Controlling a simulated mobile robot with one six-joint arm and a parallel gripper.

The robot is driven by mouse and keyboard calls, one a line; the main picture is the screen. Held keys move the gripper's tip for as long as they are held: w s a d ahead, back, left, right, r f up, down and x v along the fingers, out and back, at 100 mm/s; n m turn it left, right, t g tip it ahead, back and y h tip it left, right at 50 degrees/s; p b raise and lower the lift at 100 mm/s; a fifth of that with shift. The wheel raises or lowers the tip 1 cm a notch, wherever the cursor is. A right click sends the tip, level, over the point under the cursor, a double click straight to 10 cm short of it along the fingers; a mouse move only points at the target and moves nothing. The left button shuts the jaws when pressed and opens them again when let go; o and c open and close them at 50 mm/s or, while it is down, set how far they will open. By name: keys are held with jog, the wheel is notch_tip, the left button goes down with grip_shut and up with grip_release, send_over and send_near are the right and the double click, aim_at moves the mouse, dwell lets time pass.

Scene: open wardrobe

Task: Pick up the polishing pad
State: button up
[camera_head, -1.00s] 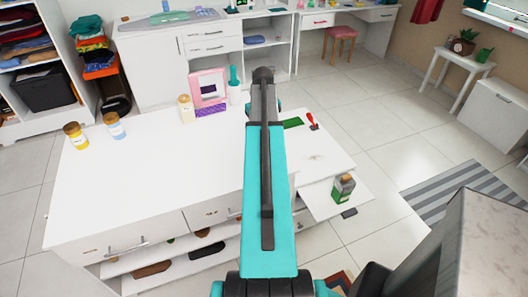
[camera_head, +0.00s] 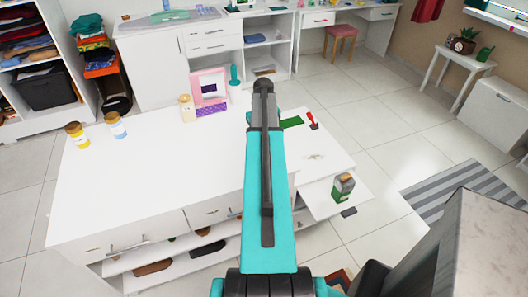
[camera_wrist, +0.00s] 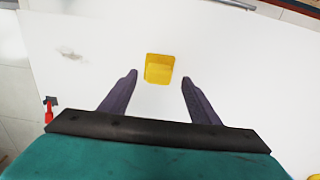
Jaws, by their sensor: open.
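A small yellow block (camera_wrist: 160,68), which looks like the polishing pad, lies on the white table top (camera_wrist: 240,75) in the wrist view. My gripper (camera_wrist: 159,77) is open, with its two dark fingers apart on either side of the yellow block in the picture. The fingers do not touch it, and I cannot tell how far above the table they are. In the head view the block and the fingers are hidden behind my arm.
A red-handled tool (camera_head: 313,120) and a green flat item (camera_head: 292,122) lie near the table's right end. Two jars (camera_head: 116,125) and a pink frame (camera_head: 210,87) stand farther back. The table's left middle is clear.

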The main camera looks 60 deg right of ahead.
jog(key=shift+d+f+p, duration=0.2)
jog(key=shift+f+p, duration=0.65)
jog(key=shift+f, duration=1.35)
jog(key=c, duration=1.1)
